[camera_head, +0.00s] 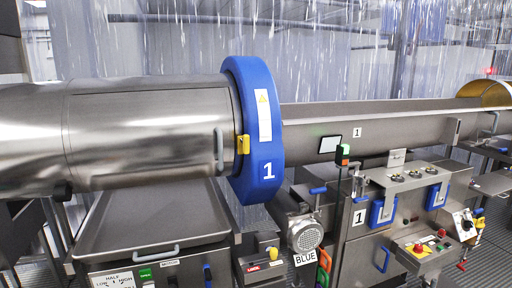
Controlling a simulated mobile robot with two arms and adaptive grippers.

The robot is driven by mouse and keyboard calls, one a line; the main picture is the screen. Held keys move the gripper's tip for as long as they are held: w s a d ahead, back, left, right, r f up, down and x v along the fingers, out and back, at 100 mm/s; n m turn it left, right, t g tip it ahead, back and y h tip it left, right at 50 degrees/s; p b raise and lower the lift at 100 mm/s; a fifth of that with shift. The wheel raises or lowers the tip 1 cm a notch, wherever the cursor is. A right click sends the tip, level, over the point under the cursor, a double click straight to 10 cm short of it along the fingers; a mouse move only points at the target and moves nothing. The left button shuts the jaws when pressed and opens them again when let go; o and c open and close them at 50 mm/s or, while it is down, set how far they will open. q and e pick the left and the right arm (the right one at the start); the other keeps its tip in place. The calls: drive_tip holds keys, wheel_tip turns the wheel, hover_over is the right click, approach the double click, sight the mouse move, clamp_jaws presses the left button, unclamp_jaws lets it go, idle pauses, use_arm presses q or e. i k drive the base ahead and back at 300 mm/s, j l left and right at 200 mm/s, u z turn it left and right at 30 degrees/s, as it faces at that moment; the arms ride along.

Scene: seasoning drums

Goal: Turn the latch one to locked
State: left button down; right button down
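A large blue ring (262,130) marked with a white "1" circles the end of the steel drum (140,135). A small yellow latch-like part (243,145) sits on the ring's left edge, beside a grey vertical handle (219,151) on the drum. A steel cabinet (362,246) on the right also bears a "1" label and a blue handle (385,259). I cannot tell for certain which of these is latch one, or whether it is locked. Neither of my grippers is in view.
A long steel trough (385,125) runs right from the ring. A motor (305,235) and a thin post with a small screen (329,145) stand below it. A control box (424,250) with red buttons is at lower right. A steel lidded hopper (150,225) is at lower left.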

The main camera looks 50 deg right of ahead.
sight(243, 142)
drive_tip(key=z, duration=1.45)
drive_tip(key=i+l+u, duration=0.1)
drive_tip(key=u, duration=0.35)
drive_tip(key=i+l+u, duration=0.1)
drive_tip(key=l+u, duration=0.5)
drive_tip(key=u, duration=0.35)
drive_tip(key=l+u, duration=0.3)
drive_tip(key=u, duration=0.15)
